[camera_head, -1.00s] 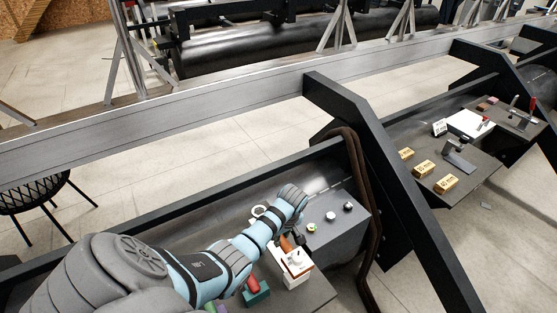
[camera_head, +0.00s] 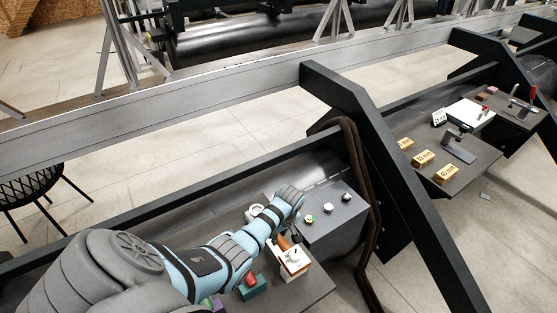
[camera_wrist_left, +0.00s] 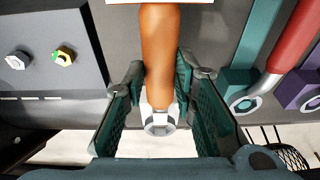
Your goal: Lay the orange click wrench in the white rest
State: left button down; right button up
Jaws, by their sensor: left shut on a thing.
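The orange click wrench (camera_wrist_left: 159,35) shows in the left wrist view as an orange handle with a metal end towards the camera. My left gripper (camera_wrist_left: 161,80) has its two dark green fingers on either side of this handle and is shut on it. In the head view a bit of orange-brown (camera_head: 284,242) shows beside my left wrist; my arm hides most of the gripper. A white block-like thing (camera_head: 294,270), possibly the white rest, stands just below my wrist there. A white edge (camera_wrist_left: 155,2) crosses the handle at the top of the wrist view. My right gripper is not in view.
A teal block (camera_head: 253,289) holds a red-handled tool (camera_wrist_left: 297,35); a purple block (camera_wrist_left: 305,88) is beside it. A grey box with knobs (camera_head: 335,222) stands right of my wrist. A black slanted beam (camera_head: 385,170) separates this bench from another with yellow blocks (camera_head: 422,158).

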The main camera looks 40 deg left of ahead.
pick_arm(q)
jog(key=shift+s+r+p, duration=0.2)
jog(key=shift+r+p, duration=0.05)
jog(key=shift+p, duration=0.1)
jog(key=shift+b+x, duration=0.65)
jog(key=shift+x, duration=0.3)
jog(key=c, duration=1.2)
grip_release()
jog(key=shift+d, duration=0.25)
jog(key=shift+c, duration=0.2)
jog(key=v, duration=1.2)
jog(key=shift+s+a, duration=0.1)
jog(key=shift+s, duration=0.05)
